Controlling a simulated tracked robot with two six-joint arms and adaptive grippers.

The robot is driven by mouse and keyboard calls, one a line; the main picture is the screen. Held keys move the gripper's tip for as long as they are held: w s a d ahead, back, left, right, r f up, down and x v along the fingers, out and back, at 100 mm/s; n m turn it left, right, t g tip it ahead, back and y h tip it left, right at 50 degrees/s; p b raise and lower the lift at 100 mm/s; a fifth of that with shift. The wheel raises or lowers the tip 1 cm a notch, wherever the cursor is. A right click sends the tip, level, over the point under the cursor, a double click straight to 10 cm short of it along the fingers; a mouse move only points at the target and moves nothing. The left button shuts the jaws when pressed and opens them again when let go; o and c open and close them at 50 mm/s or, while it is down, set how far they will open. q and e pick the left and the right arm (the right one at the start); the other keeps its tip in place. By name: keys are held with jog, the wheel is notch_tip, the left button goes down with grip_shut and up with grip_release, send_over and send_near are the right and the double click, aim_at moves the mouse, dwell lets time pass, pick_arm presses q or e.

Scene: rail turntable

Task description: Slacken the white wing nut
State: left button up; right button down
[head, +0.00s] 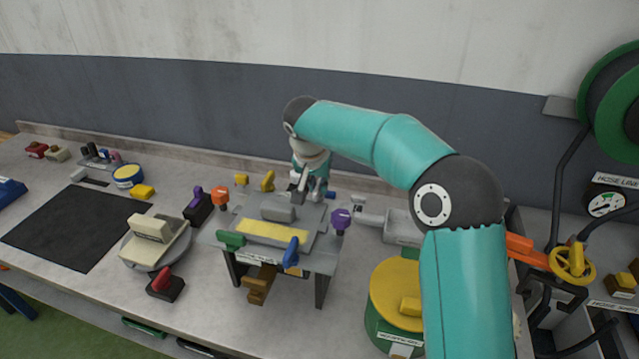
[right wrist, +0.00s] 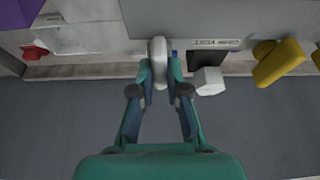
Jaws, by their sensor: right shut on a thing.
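My right gripper (head: 301,188) is at the back edge of the grey raised fixture (head: 322,262), its arm reaching over from the right. In the right wrist view the two fingers (right wrist: 159,72) are closed on a slim whitish piece, which looks like the white wing nut (right wrist: 159,48). The piece stands between the fingertips, touched on both sides. In the head view the gripper hides the wing nut. My left gripper is in neither view.
A yellow-topped green drum (head: 385,290) stands at front right. The black mat (head: 75,225) at left is bare.

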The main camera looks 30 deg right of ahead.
jog(key=shift+n, duration=0.3)
jog(key=shift+n+t+y+b, duration=0.3)
jog(key=shift+n+t+b, duration=0.1)
jog(key=shift+n, duration=0.6)
jog(key=n+y, duration=0.1)
jog(key=n, duration=0.1)
jog(key=shift+d+r+n, duration=0.1)
jog(key=shift+n, duration=0.2)
jog(key=n+y+p, duration=0.1)
jog(key=n, duration=0.2)
jog(key=n+y+p, duration=0.1)
jog(key=n, duration=0.2)
jog(key=shift+d+t, duration=0.15)
jog(key=shift+t, duration=0.25)
jog(key=n+y, duration=0.1)
jog(key=n, duration=0.2)
jog(key=shift+n+g+y, duration=0.5)
jog(key=shift+n+y, duration=0.2)
jog(key=shift+n, duration=0.8)
jog(key=c, duration=1.2)
grip_release()
